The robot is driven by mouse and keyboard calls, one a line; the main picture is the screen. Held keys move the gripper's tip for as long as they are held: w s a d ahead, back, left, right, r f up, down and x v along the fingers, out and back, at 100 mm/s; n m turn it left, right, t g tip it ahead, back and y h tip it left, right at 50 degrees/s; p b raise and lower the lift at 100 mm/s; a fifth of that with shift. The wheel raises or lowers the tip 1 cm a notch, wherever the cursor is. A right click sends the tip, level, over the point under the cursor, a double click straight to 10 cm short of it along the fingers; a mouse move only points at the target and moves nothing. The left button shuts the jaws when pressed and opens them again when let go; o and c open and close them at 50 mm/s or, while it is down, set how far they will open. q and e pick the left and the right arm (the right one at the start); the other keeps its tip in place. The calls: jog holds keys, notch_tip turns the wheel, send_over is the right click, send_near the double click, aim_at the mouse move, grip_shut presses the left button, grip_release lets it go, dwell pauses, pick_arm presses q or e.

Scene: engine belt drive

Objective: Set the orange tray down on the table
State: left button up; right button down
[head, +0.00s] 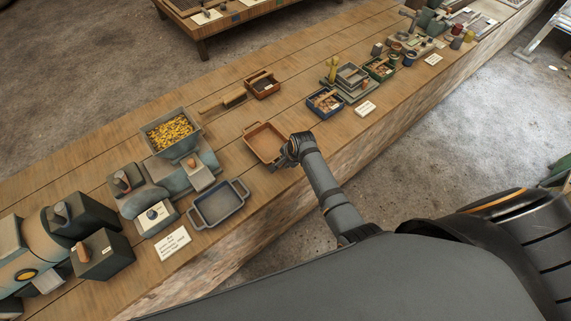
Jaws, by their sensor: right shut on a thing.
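The orange tray (262,130) is a shallow rectangular tray over the wooden table (330,165), near its front edge. It looks empty. My right gripper (287,152) is shut on the tray's right end, and my arm reaches in from the lower right. The tray looks about level. I cannot tell whether its underside touches the table or hangs just above it. The gripper hides part of the tray's right rim. My left gripper is out of view.
A blue-grey tray (218,220) lies to the lower left, beside a machine with a hopper of yellow pieces (168,133). A brush (223,103) and a small red-brown box (262,87) lie behind. A blue bin (325,114) stands to the right.

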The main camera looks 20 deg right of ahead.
notch_tip(320, 180, down, 3)
jog(key=shift+f+b, duration=0.1)
jog(key=shift+b, duration=0.55)
jog(key=shift+w+d+f, duration=0.15)
jog(key=shift+w+f, duration=0.1)
jog(key=shift+w+r, duration=0.1)
jog(key=shift+r, duration=0.05)
jog(key=shift+s+r, duration=0.1)
jog(key=shift+s, duration=0.1)
jog(key=c, duration=1.8)
grip_release()
jog(key=o, duration=0.4)
jog(key=shift+f, duration=0.25)
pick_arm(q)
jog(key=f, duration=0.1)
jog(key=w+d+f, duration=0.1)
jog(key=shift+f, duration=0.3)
